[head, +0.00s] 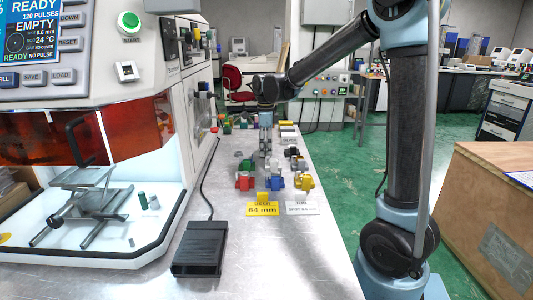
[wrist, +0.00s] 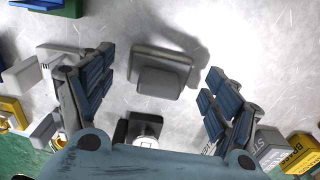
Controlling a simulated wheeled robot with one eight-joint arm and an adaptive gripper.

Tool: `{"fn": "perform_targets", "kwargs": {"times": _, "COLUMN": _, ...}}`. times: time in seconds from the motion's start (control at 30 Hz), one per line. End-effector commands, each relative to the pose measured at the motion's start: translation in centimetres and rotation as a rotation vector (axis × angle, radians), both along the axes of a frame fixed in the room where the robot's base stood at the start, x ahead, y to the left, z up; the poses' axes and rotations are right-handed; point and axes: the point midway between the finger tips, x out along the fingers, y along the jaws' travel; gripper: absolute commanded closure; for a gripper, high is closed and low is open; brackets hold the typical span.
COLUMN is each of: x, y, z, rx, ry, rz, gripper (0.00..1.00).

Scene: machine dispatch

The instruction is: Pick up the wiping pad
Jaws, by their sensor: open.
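A grey block with rounded edges, which looks like the wiping pad (wrist: 160,72), lies on the metal bench between the fingers in the wrist view. My gripper (wrist: 153,98) is open above it, with one finger on each side and gaps between fingers and block. In the head view my gripper (head: 265,128) points straight down over the bench, among small parts. I cannot make out its contact with anything there.
A dark block with a white round top (wrist: 145,128) is close to the pad. Red (head: 244,181), blue (head: 274,183) and yellow (head: 304,181) parts stand nearer the front, behind a yellow "64 mm" sign (head: 263,209). A black pedal box (head: 201,247) lies on the bench.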

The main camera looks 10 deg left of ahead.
Motion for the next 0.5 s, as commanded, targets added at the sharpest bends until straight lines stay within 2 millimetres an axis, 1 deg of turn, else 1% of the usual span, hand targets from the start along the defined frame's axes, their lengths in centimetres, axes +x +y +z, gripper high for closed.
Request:
{"fn": "perform_targets", "kwargs": {"times": 0.03, "x": 0.00, "y": 0.00, "z": 0.01, "rx": 0.000, "ry": 0.000, "rz": 0.000, "gripper": 0.23}}
{"fn": "perform_targets", "kwargs": {"times": 0.07, "x": 0.00, "y": 0.00, "z": 0.01, "rx": 0.000, "ry": 0.000, "rz": 0.000, "gripper": 0.30}}
{"fn": "perform_targets", "kwargs": {"times": 0.1, "x": 0.00, "y": 0.00, "z": 0.02, "rx": 0.000, "ry": 0.000, "rz": 0.000, "gripper": 0.39}}
{"fn": "perform_targets", "kwargs": {"times": 0.17, "x": 0.00, "y": 0.00, "z": 0.02, "rx": 0.000, "ry": 0.000, "rz": 0.000, "gripper": 0.52}}
{"fn": "perform_targets", "kwargs": {"times": 0.2, "x": 0.00, "y": 0.00, "z": 0.03, "rx": 0.000, "ry": 0.000, "rz": 0.000, "gripper": 0.61}}
{"fn": "perform_targets", "kwargs": {"times": 0.23, "x": 0.00, "y": 0.00, "z": 0.02, "rx": 0.000, "ry": 0.000, "rz": 0.000, "gripper": 0.66}}
{"fn": "perform_targets", "kwargs": {"times": 0.33, "x": -0.01, "y": -0.01, "z": 0.01, "rx": 0.000, "ry": 0.000, "rz": 0.000, "gripper": 0.66}}
{"fn": "perform_targets", "kwargs": {"times": 0.37, "x": -0.01, "y": -0.01, "z": 0.01, "rx": 0.000, "ry": 0.000, "rz": 0.000, "gripper": 0.69}}
{"fn": "perform_targets", "kwargs": {"times": 0.5, "x": -0.02, "y": -0.01, "z": 0.00, "rx": 0.000, "ry": 0.000, "rz": 0.000, "gripper": 0.70}}
